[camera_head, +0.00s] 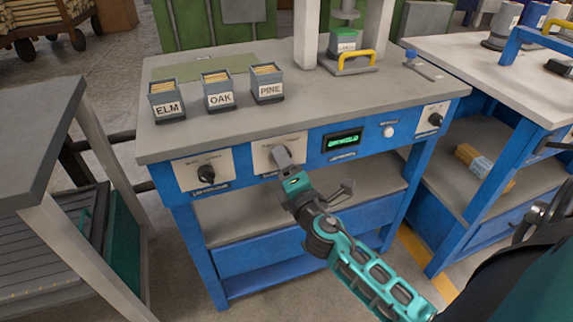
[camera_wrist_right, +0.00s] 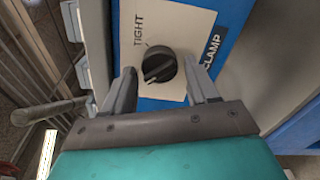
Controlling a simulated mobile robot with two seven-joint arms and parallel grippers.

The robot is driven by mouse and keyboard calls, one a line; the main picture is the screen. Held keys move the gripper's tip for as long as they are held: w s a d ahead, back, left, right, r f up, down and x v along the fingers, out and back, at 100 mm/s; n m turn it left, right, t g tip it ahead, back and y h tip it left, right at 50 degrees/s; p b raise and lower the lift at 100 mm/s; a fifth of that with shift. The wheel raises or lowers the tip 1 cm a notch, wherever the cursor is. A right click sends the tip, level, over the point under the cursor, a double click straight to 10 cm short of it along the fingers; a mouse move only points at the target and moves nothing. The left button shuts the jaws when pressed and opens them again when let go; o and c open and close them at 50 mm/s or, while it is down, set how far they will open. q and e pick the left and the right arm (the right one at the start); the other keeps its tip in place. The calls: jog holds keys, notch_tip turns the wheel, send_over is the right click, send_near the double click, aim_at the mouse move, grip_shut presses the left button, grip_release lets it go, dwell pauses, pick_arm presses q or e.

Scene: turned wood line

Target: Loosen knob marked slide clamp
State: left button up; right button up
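The slide clamp knob (camera_wrist_right: 155,65) is black and round with a raised ridge, on a white plate (camera_wrist_right: 178,28) lettered TIGHT. The word CLAMP shows on the blue edge beside the plate. My right gripper (camera_wrist_right: 159,74) is open, its two fingers either side of the knob and apart from it. In the head view my right gripper (camera_head: 281,157) is in front of the second plate from the left on the blue bench (camera_head: 215,258) and hides the knob. My left gripper is in neither view.
Another black knob (camera_head: 206,173) is on the plate to the left. A green display (camera_head: 343,140), a white button (camera_head: 389,131) and a knob (camera_head: 435,119) are to the right. Bins marked ELM (camera_head: 167,108), OAK (camera_head: 219,99) and PINE (camera_head: 269,91) stand on the bench top.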

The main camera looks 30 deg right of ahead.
jog(key=shift+o, duration=0.8)
jog(key=b+v, duration=0.3)
jog(key=v, duration=1)
